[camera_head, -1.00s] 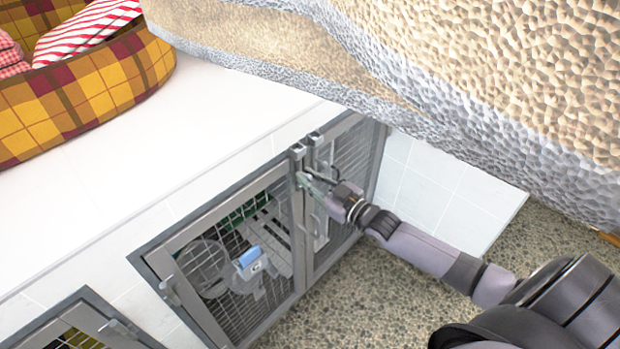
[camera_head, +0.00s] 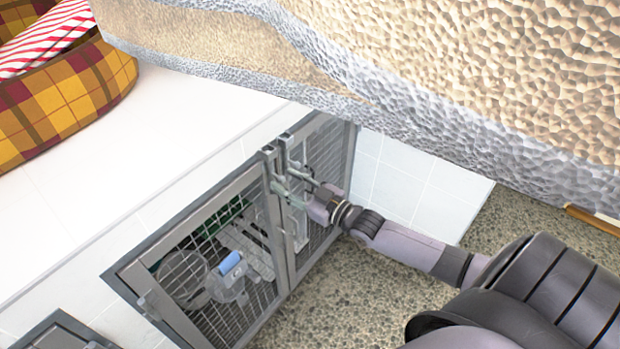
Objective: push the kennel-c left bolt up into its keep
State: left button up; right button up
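Two wire-mesh kennel doors stand side by side under the white counter: a left door (camera_head: 205,265) and a narrower right door (camera_head: 328,158). Upright bolt hardware (camera_head: 271,163) with a small block at its top sits on the left door's edge where the doors meet. A similar fitting (camera_head: 289,152) sits on the right door. I cannot read which kennel is which. My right gripper (camera_head: 284,180) reaches in from the right with its two fingers apart, in front of these fittings. Contact with a bolt cannot be told. My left gripper is not in view.
A large rough-textured mass (camera_head: 450,70) fills the upper right, above my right arm. A plaid pet bed (camera_head: 65,105) with a striped towel (camera_head: 45,35) lies on the white counter (camera_head: 150,135). Behind the left door are a blue-topped clear container and a round object. Pebbled floor (camera_head: 350,290) is clear.

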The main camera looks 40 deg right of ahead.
jog(key=v, duration=1)
jog(key=s+d+f+m+g+h, duration=0.15)
jog(key=s+f, duration=0.25)
jog(key=f, duration=0.7)
jog(key=s+d+f+m+g+h, duration=0.1)
jog(key=s+f+g+h, duration=0.2)
jog(key=f, duration=0.7)
jog(key=s+d+f+m+g+h, duration=0.1)
jog(key=s+d+f+g, duration=0.3)
jog(key=f, duration=0.7)
jog(key=s+a+f+g, duration=0.2)
jog(key=s+a+f, duration=0.3)
jog(key=s, duration=0.4)
jog(key=s+a+f+g, duration=0.3)
jog(key=s+a+f, duration=0.2)
jog(key=s+f, duration=0.2)
jog(key=s+a+f+g, duration=0.2)
jog(key=s+a+f, duration=0.4)
jog(key=s, duration=0.5)
jog(key=shift+f+g, duration=0.15)
jog(key=shift+g, duration=0.2)
jog(key=shift+a, duration=0.1)
